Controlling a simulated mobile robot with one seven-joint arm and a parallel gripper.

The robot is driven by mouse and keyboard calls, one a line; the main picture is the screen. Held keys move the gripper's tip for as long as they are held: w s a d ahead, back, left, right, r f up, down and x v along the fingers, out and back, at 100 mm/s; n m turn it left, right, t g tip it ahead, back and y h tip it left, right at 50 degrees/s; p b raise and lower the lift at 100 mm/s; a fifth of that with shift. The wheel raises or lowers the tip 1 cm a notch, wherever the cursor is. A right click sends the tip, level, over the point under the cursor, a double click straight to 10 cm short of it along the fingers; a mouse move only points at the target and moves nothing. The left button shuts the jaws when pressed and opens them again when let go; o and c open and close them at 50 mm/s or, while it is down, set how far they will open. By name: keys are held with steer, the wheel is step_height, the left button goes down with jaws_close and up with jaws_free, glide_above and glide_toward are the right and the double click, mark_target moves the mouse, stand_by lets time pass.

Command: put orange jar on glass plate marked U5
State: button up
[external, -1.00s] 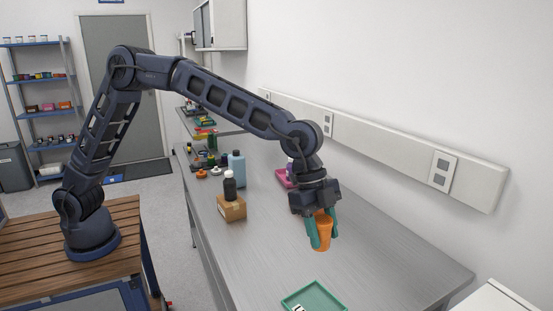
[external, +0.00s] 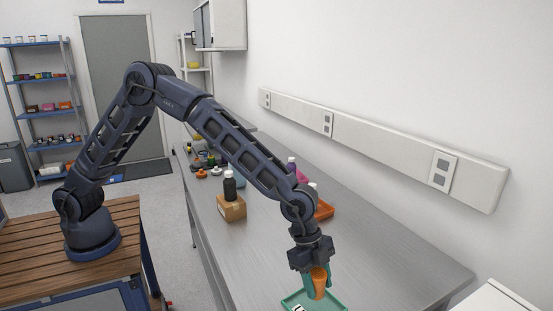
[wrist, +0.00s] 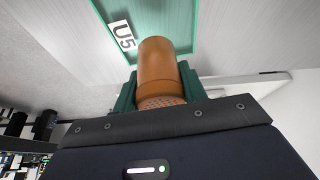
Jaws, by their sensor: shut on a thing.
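The orange jar (external: 319,282) is held between the teal fingers of my gripper (external: 318,284), which is shut on it. It also shows in the wrist view (wrist: 158,62), between the two fingers. The glass plate marked U5 (external: 334,306) is a green-rimmed square at the bottom of the external view. Its green rim (wrist: 191,28) and white U5 label show at the top of the wrist view. The jar is over or near the plate; I cannot tell whether they touch. My gripper and the jar hide part of the plate.
A cardboard box (external: 232,209) with a dark bottle (external: 229,186) on it stands on the steel bench (external: 390,262). Several small items stand at the bench's far end. The bench right of the plate is clear.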

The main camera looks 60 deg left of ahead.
mark_target(317, 294)
steer(key=shift+f, duration=2)
steer(key=shift+f, duration=0.1)
steer(key=o, duration=1)
